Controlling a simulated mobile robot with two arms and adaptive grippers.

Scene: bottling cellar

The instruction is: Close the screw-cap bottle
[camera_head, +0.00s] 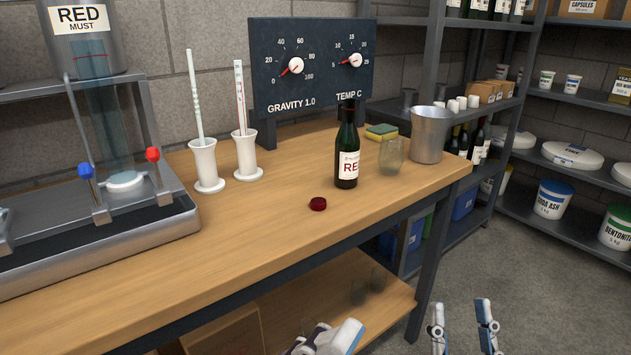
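A dark green bottle (347,150) with a white label reading "RE" stands upright on the wooden bench. Its dark neck rises in front of the gauge panel, and no red cap shows on it. A dark red screw cap (318,204) lies on the bench in front of the bottle, a little to its left and apart from it. My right gripper (461,308) is at the bottom right, below bench height and away from both. Its two fingers are spread with nothing between them.
A glass (391,156), a metal beaker (430,134) and a sponge (381,132) stand close right of the bottle. White cylinders (204,165) with hydrometers stand left. The bench (250,220) is clear around the cap. Its front edge and leg lie between my gripper and the bottle.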

